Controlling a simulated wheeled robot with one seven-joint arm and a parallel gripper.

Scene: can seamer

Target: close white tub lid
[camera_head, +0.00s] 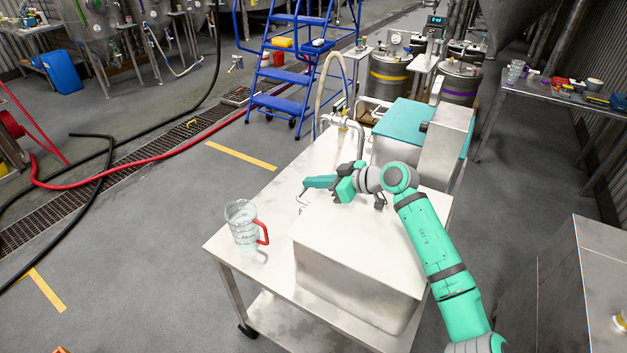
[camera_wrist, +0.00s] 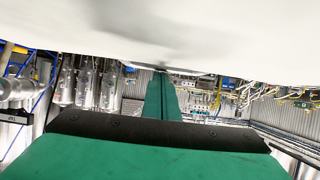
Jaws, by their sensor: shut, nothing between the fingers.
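The white tub (camera_head: 345,290) stands on the steel table in the head view. Its flat white lid (camera_head: 350,235) spans the top; I cannot tell whether it is fully seated. My gripper (camera_head: 306,183) is shut and empty, pointing left near the lid's far side. In the wrist view my shut green fingers (camera_wrist: 161,98) lie close to a broad white surface filling the top of the picture, probably the tub or its lid. I cannot tell whether they touch it. My wrist and arm hide part of the lid's far right side.
A clear jug (camera_head: 243,225) with a red handle stands left of the tub on the steel table (camera_head: 225,247). A bent metal tap (camera_head: 340,123) and a turquoise-topped unit (camera_head: 405,120) are behind. The table's left front corner is clear.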

